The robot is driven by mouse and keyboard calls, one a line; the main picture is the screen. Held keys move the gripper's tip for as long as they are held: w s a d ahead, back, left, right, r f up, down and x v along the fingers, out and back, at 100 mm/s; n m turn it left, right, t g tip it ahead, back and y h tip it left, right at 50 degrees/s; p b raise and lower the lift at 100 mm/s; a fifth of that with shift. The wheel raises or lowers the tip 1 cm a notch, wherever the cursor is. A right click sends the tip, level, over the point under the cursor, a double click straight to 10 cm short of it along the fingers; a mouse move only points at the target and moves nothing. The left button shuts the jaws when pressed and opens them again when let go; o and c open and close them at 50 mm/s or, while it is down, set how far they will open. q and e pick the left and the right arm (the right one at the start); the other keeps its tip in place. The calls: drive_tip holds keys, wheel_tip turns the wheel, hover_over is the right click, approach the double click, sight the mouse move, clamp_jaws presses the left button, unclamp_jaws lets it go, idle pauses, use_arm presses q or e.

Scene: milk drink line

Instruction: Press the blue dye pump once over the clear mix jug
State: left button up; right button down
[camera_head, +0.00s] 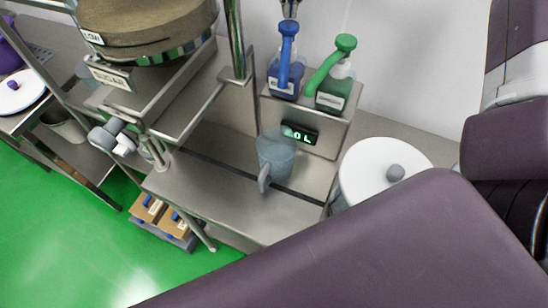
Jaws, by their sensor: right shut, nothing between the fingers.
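The blue dye pump (288,28) sits on a blue bottle (285,80) with a label, on a raised steel shelf at the back. Its nozzle points down toward the front. The clear mix jug (280,150) stands upright on the steel counter in front of and below the shelf, its handle toward the front. My right gripper (289,10) is shut and empty at the top edge, directly above the blue pump head. I cannot tell whether its fingertips touch the head. Most of this gripper is cut off by the frame. My left gripper is not in view.
A green pump bottle (335,90) stands close right of the blue one. A small green-digit display (300,134) is behind the jug. A white-lidded container (365,185) is at right, a large round vessel (150,25) at upper left. My purple arm covers the lower right.

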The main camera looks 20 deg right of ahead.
sight(289, 25)
drive_tip(key=shift+f, duration=0.1)
drive_tip(key=shift+s+f+b, duration=0.1)
drive_tip(key=shift+f+b, duration=0.8)
drive_tip(key=shift+f, duration=0.8)
drive_tip(key=shift+r+p, duration=1.7)
drive_tip(key=shift+r, duration=0.1)
wheel_tip(289, 25, up, 6)
drive_tip(key=p, duration=0.5)
drive_tip(key=shift+p, duration=0.35)
